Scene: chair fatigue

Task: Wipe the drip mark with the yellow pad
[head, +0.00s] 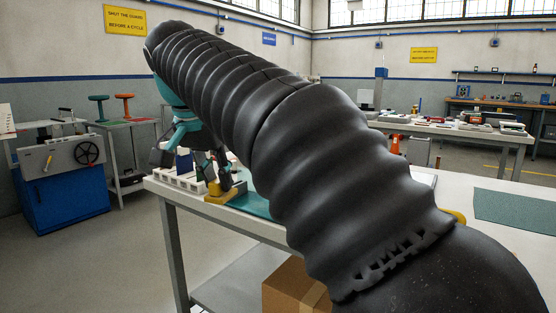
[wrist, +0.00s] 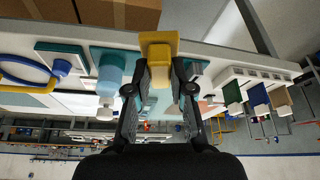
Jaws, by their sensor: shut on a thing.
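The yellow pad (wrist: 158,45) is a yellow block with a wide face and a narrower grip, seen in the middle of the wrist view. My gripper (wrist: 160,88) is shut on its grip, with one dark finger on each side. In the head view, the yellow pad (head: 222,193) shows low at the near-left end of the white workbench (head: 155,182), below my gripper (head: 210,175). I cannot tell whether the pad touches the bench. I cannot make out the drip mark in either view; my arm covers much of the bench.
A white rack with coloured plates (wrist: 258,92) stands beside the pad. On the other side are a teal bottle (wrist: 110,72) and a blue-and-yellow ring (wrist: 30,78). A cardboard box (head: 297,285) sits below the bench. A green mat (head: 515,210) lies clear at right.

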